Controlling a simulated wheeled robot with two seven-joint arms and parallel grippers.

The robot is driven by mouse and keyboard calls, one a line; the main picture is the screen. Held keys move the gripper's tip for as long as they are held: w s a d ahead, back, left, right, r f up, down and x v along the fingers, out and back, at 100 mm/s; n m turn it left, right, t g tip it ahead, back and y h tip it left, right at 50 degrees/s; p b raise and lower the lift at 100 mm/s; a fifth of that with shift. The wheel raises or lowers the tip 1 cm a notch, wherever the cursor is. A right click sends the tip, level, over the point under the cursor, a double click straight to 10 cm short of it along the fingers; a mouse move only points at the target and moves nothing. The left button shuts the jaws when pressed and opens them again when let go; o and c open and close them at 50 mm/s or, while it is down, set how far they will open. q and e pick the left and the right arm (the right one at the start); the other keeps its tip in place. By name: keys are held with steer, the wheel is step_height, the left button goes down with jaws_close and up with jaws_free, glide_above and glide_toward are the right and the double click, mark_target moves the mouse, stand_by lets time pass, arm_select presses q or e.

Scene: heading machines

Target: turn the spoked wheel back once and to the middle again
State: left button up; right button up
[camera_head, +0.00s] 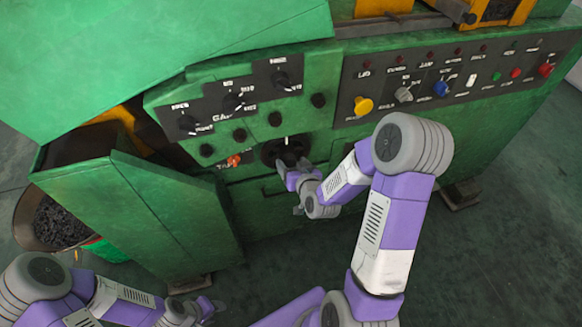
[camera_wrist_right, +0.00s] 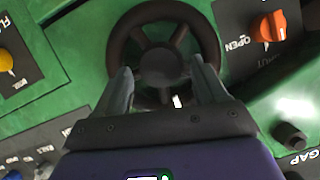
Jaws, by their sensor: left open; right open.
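The dark spoked wheel (camera_head: 271,152) is on the green machine's front panel, below the row of knobs. In the right wrist view the wheel (camera_wrist_right: 158,62) shows its hub, spokes and a white mark low between the fingers. My right gripper (camera_head: 293,166) is at the wheel. In its wrist view the open fingers (camera_wrist_right: 161,72) lie over the wheel's lower part, one on each side of the hub; whether they touch it I cannot tell. My left gripper (camera_head: 211,307) is open and empty, low over the floor, away from the machine.
An orange knob (camera_wrist_right: 272,25) marked OPEN sits close to the wheel; it shows orange-red (camera_head: 234,160) in the head view. Black knobs (camera_head: 233,101) sit above. A panel with a yellow knob (camera_head: 363,105) is to the right. A bin of dark pieces (camera_head: 55,222) stands left.

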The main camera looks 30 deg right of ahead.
steer(key=shift+w+d+f, duration=0.1)
steer(key=shift+w+f, duration=0.15)
steer(key=shift+w, duration=0.45)
jaws_close()
